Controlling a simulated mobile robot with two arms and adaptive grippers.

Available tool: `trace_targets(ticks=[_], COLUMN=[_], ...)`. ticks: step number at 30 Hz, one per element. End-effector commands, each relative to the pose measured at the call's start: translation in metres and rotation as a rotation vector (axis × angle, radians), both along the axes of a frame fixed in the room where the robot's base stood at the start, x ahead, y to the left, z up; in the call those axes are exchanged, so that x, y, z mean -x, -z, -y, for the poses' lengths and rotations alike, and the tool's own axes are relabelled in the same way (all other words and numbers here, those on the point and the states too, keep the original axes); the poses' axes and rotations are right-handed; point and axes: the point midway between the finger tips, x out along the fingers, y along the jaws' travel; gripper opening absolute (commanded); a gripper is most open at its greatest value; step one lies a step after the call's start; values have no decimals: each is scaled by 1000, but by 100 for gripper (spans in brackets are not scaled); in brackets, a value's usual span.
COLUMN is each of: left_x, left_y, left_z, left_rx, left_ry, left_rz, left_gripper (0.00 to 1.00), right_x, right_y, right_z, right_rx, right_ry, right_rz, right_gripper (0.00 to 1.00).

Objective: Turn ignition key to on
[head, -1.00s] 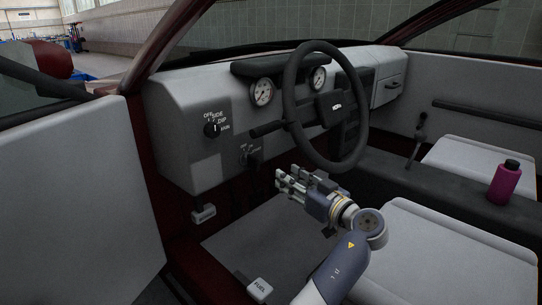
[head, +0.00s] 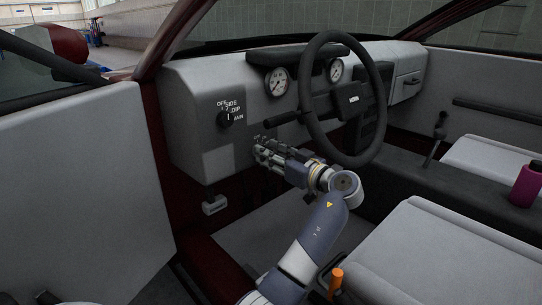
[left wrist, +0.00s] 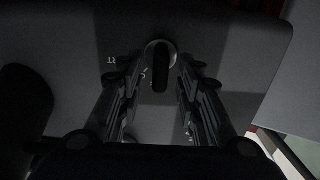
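In the left wrist view the ignition key (left wrist: 160,72) is a dark upright tab in a round, light-rimmed switch on the grey dashboard panel. My left gripper (left wrist: 157,85) is open, with one finger on each side of the key. Whether the fingers touch it cannot be told. In the head view my left gripper (head: 262,150) is at the lower dashboard, below the steering column, and hides the ignition switch. Some lettering beside the switch shows in the wrist view, partly covered by the fingers. My right gripper is not in view.
The steering wheel (head: 345,100) and a dark stalk (head: 282,118) are close above my left gripper. A purple bottle (head: 526,185) stands at the right.

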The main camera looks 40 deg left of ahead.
Motion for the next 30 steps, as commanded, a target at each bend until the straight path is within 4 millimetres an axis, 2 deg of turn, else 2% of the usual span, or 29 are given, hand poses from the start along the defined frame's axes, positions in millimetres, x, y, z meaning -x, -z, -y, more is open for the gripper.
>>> trace_targets(ticks=[8,12,13,23,30], left_x=[0,0,0,0,-1], left_y=[0,0,0,0,-2], left_z=[-2,-1,-1,-1,-1], left_rx=[0,0,0,-1,-6], left_ry=[0,1,1,1,1], left_rz=[0,0,0,-9,-69], left_gripper=[32,3,0,0,0], right_x=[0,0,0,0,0], right_y=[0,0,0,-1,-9], right_z=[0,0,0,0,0], right_rx=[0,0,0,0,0], right_ry=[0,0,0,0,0], right_rz=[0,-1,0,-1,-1], right_gripper=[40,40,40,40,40])
